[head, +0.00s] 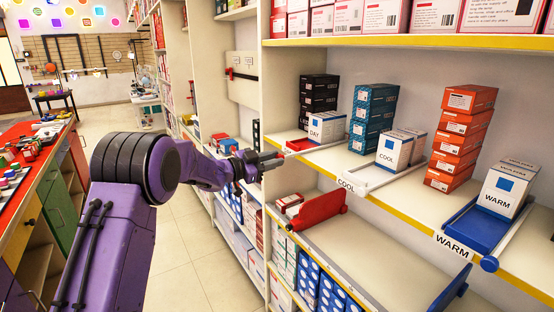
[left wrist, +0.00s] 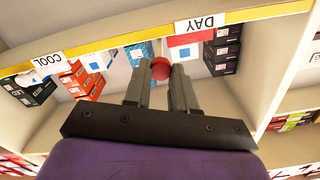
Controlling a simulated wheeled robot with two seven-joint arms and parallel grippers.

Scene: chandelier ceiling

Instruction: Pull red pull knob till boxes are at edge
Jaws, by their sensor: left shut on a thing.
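My left gripper (head: 272,162) reaches in from the left to the yellow front edge of the shelf. In the left wrist view, which is upside down, its two grey fingers are shut on the round red pull knob (left wrist: 161,68). In the head view the fingers hide the knob. The red tray (head: 298,145) behind it lies on the shelf at its left end. The white DAY box (head: 321,129) stands upright on this tray, a little back from the edge. My right gripper is not in view.
To the right on the same shelf are the white COOL tray (head: 368,175) and the blue WARM tray (head: 475,222) with boxes. Stacks of black, teal (head: 374,116) and orange boxes (head: 461,137) stand between them. A lower shelf holds a red divider (head: 318,209). The aisle floor (head: 205,245) is clear.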

